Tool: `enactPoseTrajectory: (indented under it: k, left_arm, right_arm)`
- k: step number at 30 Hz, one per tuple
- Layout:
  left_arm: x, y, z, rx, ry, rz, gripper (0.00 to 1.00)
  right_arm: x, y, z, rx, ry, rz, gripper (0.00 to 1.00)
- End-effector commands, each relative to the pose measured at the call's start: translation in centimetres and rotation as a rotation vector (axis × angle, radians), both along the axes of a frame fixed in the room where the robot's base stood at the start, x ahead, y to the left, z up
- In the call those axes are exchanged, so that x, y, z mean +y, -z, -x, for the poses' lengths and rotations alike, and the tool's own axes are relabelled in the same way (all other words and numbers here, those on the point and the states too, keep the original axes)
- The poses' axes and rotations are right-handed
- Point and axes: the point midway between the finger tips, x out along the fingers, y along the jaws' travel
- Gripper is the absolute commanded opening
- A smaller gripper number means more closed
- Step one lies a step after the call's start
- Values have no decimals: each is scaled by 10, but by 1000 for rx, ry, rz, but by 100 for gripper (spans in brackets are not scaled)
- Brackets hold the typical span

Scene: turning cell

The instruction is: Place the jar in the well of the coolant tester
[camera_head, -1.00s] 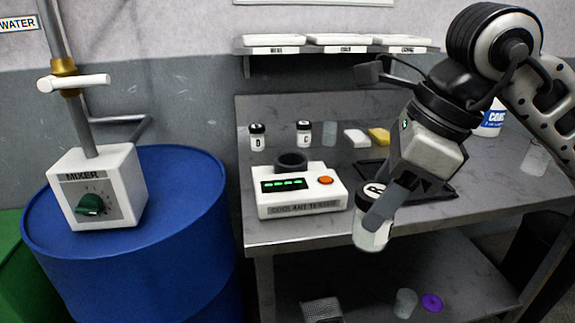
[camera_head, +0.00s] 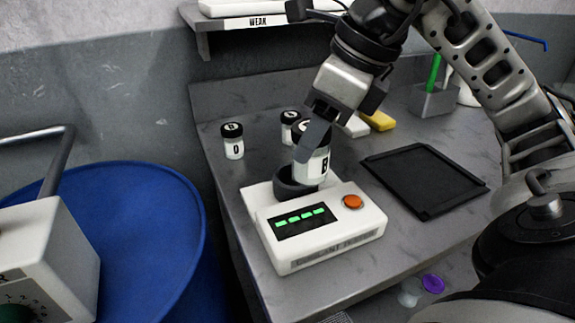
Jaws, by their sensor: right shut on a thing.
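The coolant tester (camera_head: 335,236) is a white box on the grey bench, with a green-lit display, an orange button and a dark round well (camera_head: 287,184) at its back. My right gripper (camera_head: 314,139) is shut on a jar (camera_head: 313,165) with a dark lid and a label that looks like B. The jar is upright, right at the well, with its lower end at the ring. I cannot tell whether its base is inside the well or just above it. My left gripper is not in view.
Jar D (camera_head: 233,142) and another jar (camera_head: 289,124) stand behind the tester. A black tray (camera_head: 424,181) lies to the right, with a yellow block (camera_head: 378,120) behind it. A blue drum (camera_head: 150,250) and the mixer (camera_head: 45,255) are at left. A shelf hangs above.

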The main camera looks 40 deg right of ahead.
Motion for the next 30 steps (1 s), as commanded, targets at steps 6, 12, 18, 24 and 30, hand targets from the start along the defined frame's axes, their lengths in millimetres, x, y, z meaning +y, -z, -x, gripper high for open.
enactPoseTrajectory:
  k: [6,12,18,24,30]
  left_arm:
    - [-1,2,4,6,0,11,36]
    - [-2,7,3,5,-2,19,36]
    - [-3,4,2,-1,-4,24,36]
    - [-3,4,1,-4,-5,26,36]
    - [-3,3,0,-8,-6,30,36]
  right_arm:
    - [-30,26,-46,7,3,-6,21]
    - [-49,62,-74,5,1,-4,21]
    - [-57,77,-86,1,-1,-2,21]
    - [-62,100,-93,7,-2,-2,21]
    - [-62,118,-93,2,-2,-1,21]
